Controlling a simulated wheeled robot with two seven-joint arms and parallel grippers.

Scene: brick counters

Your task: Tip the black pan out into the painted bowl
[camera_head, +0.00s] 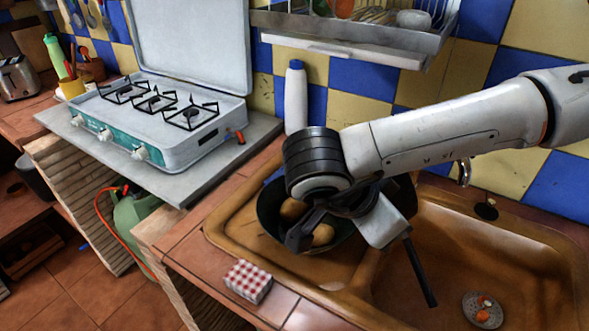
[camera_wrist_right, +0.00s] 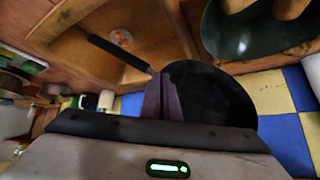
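My right gripper (camera_head: 300,235) is over the left part of the sink. In the right wrist view its fingers (camera_wrist_right: 162,98) are closed on the handle of the black pan (camera_wrist_right: 210,95), near the pan body. The handle (camera_head: 420,272) sticks out to the lower right in the head view. The pan body (camera_head: 404,196) is mostly hidden behind my wrist and looks tilted. A dark greenish bowl (camera_head: 268,212), likely the painted bowl, is under the gripper and also shows in the right wrist view (camera_wrist_right: 245,38). Brown, potato-like lumps (camera_head: 322,235) are in it. My left gripper is out of view.
The brown sink (camera_head: 450,240) has a strainer with orange bits (camera_head: 482,309) at its right. A checked box (camera_head: 248,281) sits on the tiled front edge. A white bottle (camera_head: 296,97) stands behind, a gas stove (camera_head: 170,110) at left, and a dish rack (camera_head: 360,40) above.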

